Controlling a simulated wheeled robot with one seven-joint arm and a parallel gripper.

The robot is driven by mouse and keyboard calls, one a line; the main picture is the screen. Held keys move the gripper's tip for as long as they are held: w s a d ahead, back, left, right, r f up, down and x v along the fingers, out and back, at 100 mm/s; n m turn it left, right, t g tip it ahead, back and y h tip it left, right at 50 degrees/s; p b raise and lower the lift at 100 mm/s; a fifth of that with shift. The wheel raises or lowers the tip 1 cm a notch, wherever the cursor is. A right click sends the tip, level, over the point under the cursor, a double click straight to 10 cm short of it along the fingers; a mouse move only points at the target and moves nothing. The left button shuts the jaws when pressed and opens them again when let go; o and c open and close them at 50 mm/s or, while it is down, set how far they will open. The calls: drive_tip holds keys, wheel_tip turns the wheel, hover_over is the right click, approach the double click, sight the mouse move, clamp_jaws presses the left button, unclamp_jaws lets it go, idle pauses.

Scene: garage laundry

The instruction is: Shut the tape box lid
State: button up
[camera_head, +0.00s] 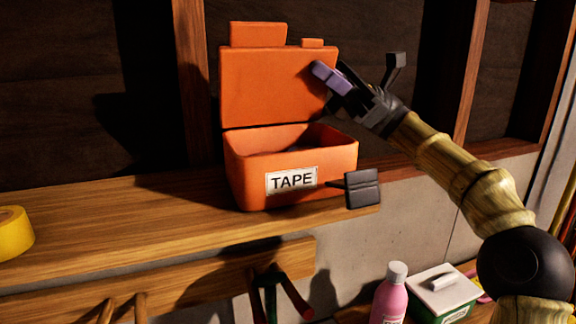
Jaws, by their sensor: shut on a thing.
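The orange tape box (240,165) stands on the wooden shelf with a white TAPE label (292,180) on its front. Its lid (262,90) is open and stands roughly upright along the back edge. The box mouth shows, but its inside is in shadow and I cannot tell what it holds. The fingertips overlap the lid in the picture, and the far side of the grip is hidden.
A dark square piece (362,188) sticks out by the box's front right corner. A yellow tape roll (14,232) lies at the shelf's left end. The wooden shelf (130,215) is clear between. Below right are a pink bottle (390,297) and a green, white-lidded box (446,292).

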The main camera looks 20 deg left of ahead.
drive_tip(key=shift+s+d+f+n+g+h, duration=0.25)
drive_tip(key=shift+n+h, duration=0.2)
drive_tip(key=shift+n, duration=0.3)
drive_tip(key=shift+s+d+f+n+g+h, duration=0.15)
drive_tip(key=shift+s+n+h, duration=0.25)
drive_tip(key=shift+n, duration=0.35)
drive_tip(key=shift+w+r, duration=0.1)
drive_tip(key=o, duration=0.8)
drive_tip(key=shift+o, duration=0.2)
drive_tip(key=shift+d, duration=0.1)
drive_tip(key=shift+w+d+r+p, duration=0.1)
drive_tip(key=shift+w+d+p, duration=0.25)
drive_tip(key=shift+w, duration=0.05)
drive_tip(key=shift+w+d+p, duration=0.9)
drive_tip(key=shift+d+p, duration=0.05)
drive_tip(key=shift+d, duration=0.25)
drive_tip(key=shift+w+d+p, duration=0.85)
drive_tip(key=shift+d+p, duration=0.05)
drive_tip(key=shift+d, duration=0.3)
